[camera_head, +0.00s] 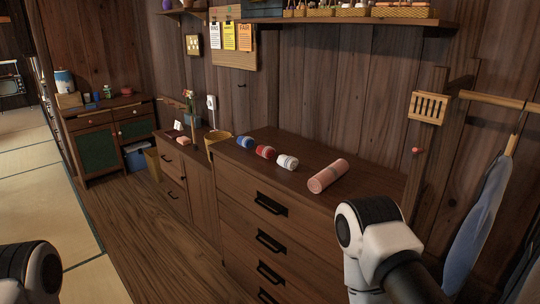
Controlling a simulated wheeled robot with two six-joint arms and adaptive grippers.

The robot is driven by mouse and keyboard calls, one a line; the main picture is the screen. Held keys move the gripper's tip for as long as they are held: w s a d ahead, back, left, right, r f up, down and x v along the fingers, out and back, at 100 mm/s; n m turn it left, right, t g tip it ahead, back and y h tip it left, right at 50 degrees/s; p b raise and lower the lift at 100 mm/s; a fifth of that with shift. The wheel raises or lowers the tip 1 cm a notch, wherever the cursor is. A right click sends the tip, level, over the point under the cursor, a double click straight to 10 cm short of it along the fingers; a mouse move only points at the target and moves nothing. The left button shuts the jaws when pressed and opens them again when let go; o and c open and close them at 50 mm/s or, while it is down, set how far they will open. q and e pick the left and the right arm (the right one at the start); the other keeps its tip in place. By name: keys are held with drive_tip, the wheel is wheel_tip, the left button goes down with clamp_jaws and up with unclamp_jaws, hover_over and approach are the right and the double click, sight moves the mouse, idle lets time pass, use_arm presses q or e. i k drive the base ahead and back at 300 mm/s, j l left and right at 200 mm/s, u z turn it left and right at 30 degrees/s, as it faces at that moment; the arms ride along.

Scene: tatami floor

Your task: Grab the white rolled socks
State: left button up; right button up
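The white rolled socks (288,162) lie on top of the dark wooden dresser (360,165), at the right end of a short row of rolls. A red roll (265,152) and a blue roll (246,142) lie to their left. A larger pink roll (327,176) lies to their right, with a gap between. Nothing touches the white socks from above. Only links of my two arms show, at the bottom left and bottom right corners. Neither gripper is in view.
A shelf (350,18) runs along the wall above. Blue cloth (480,215) hangs at the right. Wooden floor (150,230) lies open at the left.

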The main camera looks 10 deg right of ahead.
sight(290, 163)
drive_tip(key=i+j, duration=0.25)
drive_tip(key=i, duration=0.2)
drive_tip(key=i+j, duration=0.2)
drive_tip(key=i, duration=0.2)
